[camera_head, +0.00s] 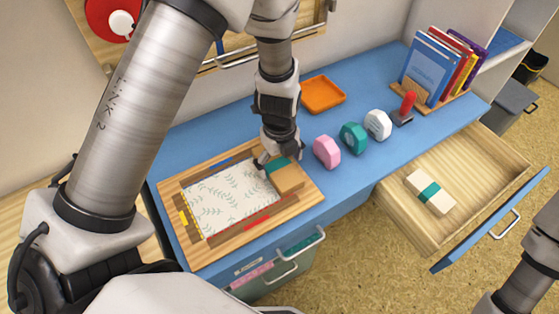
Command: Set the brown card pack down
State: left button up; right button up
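The brown card pack (288,180) has a teal band and is at the right end of the wooden tray (225,245), by the patterned sheet (225,195). My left gripper (275,163) points down at the pack's far end, its fingers at the two sides near the band. It appears shut on the pack; the wrist partly hides the contact. I cannot tell whether the pack rests fully on the tray. My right arm shows at the lower right, but its gripper is out of view.
Pink (327,151), teal (354,137) and white (378,124) blocks stand right of the tray on the blue desk (210,135), with a red-handled stamp (405,107). An orange tray (323,94) lies behind. The open drawer (480,165) holds a cream pack (431,193).

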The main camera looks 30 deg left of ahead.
aim_at(279, 165)
pick_arm(q)
jog(key=shift+s+r, duration=0.1)
jog(key=shift+r+p, duration=0.4)
jog(key=shift+p, duration=0.05)
notch_tip(279, 165, up, 12)
jog(key=shift+f+b, duration=0.2)
jog(key=shift+b, duration=0.2)
